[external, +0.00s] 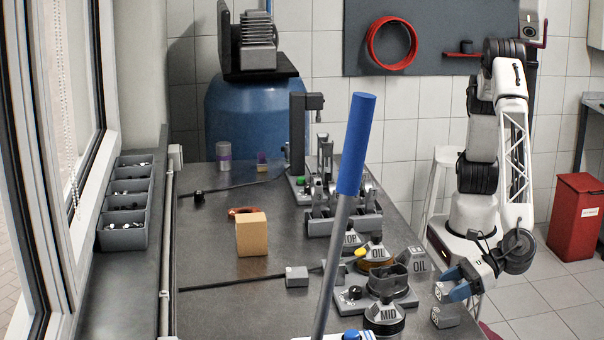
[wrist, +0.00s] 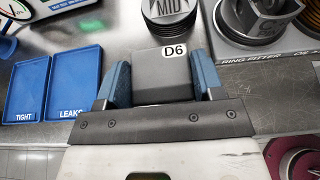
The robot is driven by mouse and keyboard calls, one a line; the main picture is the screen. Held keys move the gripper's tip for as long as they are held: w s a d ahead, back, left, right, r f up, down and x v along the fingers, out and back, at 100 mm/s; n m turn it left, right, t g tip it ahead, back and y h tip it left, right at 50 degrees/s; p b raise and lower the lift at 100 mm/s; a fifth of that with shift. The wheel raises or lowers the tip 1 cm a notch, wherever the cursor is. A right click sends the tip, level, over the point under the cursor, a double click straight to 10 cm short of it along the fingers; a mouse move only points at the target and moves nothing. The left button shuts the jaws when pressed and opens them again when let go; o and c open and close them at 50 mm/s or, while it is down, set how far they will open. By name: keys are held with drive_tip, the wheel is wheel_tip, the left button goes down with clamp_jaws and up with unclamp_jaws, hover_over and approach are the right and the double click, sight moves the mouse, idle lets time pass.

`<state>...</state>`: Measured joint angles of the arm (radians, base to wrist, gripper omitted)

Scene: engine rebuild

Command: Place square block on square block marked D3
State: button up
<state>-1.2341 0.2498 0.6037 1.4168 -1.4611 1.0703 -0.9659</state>
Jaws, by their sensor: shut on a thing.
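A dark grey square block marked D6 (wrist: 160,82) sits between the two blue fingers of my gripper (wrist: 158,72) in the wrist view, and the jaws are shut on it. In the external view my gripper (external: 454,284) is low over the right edge of the bench. A small grey block (external: 446,317) shows just below the fingers there, with markings too small to read; I cannot tell whether it is on the bench or stacked under another. No D3 label is legible in either view.
The MID piston (wrist: 170,12) stands just beyond the held block. Blue trays marked TIGHT (wrist: 26,92) and LEAKS (wrist: 76,82) lie to the left. The ring fitter (wrist: 255,45) is at the right. A blue-gripped bar (external: 355,145) crosses the external view.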

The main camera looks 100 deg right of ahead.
sight(449, 311)
drive_tip(key=shift+f, duration=1.9)
drive_tip(key=shift+f, duration=0.1)
drive_tip(key=o, duration=1.1)
drive_tip(key=shift+f, duration=0.1)
drive_tip(key=shift+r, duration=0.25)
drive_tip(key=v, duration=1.2)
